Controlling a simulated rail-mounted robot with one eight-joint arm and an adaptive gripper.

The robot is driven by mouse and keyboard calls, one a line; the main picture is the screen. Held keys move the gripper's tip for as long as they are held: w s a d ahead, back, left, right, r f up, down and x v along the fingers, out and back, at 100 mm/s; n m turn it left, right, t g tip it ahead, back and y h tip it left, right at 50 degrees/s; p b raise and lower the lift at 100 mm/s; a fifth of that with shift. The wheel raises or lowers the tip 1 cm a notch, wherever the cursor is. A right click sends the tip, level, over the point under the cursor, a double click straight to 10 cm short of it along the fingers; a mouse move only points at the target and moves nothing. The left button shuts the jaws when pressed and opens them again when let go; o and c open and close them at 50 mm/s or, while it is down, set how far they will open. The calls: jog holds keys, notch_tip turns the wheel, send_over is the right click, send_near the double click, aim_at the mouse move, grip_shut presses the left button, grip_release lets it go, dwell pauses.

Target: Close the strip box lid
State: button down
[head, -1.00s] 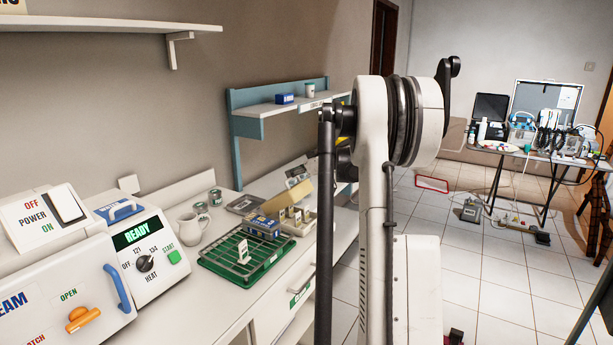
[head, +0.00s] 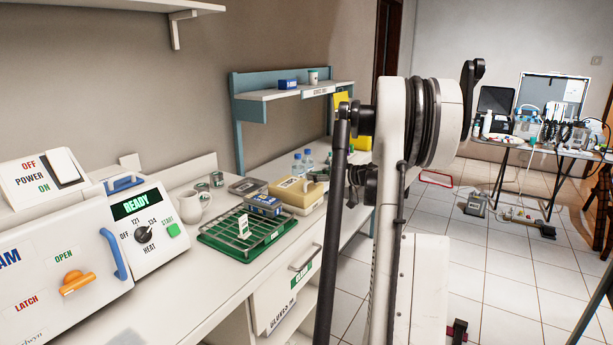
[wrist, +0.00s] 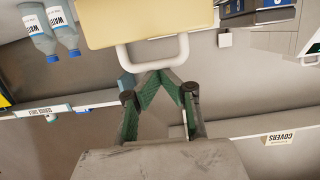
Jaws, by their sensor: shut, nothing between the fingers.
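The strip box (head: 300,208) stands on the counter in the head view, its tan lid (head: 303,190) lying down over it. In the wrist view the tan lid (wrist: 140,18) fills the top middle, with a pale loop-shaped handle or catch (wrist: 184,48) on its near edge. My gripper (wrist: 158,74) is shut and empty, its green-padded fingertips together just below this loop. I cannot tell whether they touch it. The inside of the box is hidden.
A green tray with a wire rack (head: 240,238) and a blue box (head: 263,205) are close to the strip box. Water bottles (wrist: 40,35) stand beside it. A blue-sided shelf (head: 290,92) rises behind. The front counter strip is clear.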

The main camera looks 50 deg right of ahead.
jog(key=shift+s+f, duration=0.3)
jog(key=shift+f, duration=0.25)
jog(key=shift+a+r, duration=0.1)
jog(key=r, duration=0.1)
jog(key=r+p, duration=0.1)
jog(key=r, duration=0.1)
jog(key=r+p, duration=0.1)
jog(key=r, duration=0.1)
jog(key=shift+w, duration=0.25)
jog(key=s+f, duration=0.2)
jog(key=s, duration=0.7)
jog(key=shift+d, duration=0.45)
